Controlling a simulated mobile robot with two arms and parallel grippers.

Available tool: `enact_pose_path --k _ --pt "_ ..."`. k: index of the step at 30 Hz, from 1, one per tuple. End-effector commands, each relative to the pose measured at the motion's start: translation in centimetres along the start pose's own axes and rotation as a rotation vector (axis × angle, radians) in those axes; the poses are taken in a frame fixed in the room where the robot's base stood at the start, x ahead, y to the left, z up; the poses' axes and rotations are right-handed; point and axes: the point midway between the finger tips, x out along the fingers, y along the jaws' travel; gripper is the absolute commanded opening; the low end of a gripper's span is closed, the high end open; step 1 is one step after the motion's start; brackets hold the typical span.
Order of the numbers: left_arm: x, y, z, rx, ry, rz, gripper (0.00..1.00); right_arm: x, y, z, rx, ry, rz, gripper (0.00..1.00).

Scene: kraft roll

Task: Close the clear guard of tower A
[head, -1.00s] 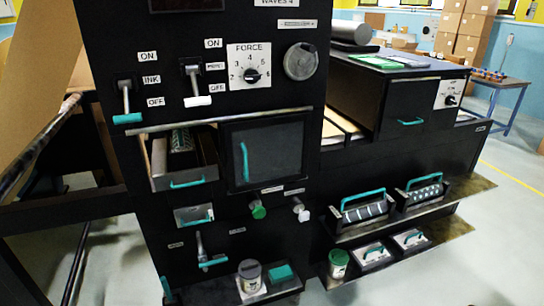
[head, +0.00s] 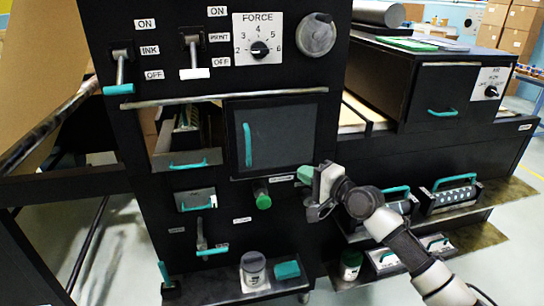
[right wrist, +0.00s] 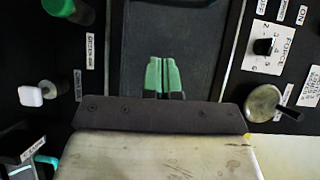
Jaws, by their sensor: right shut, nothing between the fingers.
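The guard (head: 285,140) is a dark see-through panel with a vertical teal handle (head: 247,145) near its left edge. It hangs below a long metal rail (head: 225,97) on the black tower front. It covers the right part of the span under the rail; the left part is open and shows a tray (head: 178,155). My right gripper (head: 304,174) is shut and empty, near the panel's lower right corner and away from the handle. In the right wrist view, its green fingertips (right wrist: 161,74) are in front of the dark panel (right wrist: 170,45). My left gripper is not in view.
A green knob (head: 263,199) sits below the guard. The FORCE dial (head: 260,49), a round grey knob (head: 316,35) and two levers are above the rail. Racks with teal-handled rollers (head: 455,195) stand at the right. A white knob (right wrist: 31,96) shows in the right wrist view.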

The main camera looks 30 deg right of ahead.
Motion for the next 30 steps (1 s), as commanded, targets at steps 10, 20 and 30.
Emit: enact_pose_path --k 10,20,30 --pt "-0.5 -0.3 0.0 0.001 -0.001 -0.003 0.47 3.0 -2.6 0.7 0.038 -0.031 -0.04 0.0" --pt "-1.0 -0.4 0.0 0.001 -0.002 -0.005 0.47 10.0 -2.7 0.9 0.035 -0.029 -0.038 0.0" --pt "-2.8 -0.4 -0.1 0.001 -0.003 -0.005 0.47 12.4 -2.8 3.7 0.033 -0.03 -0.035 0.0"
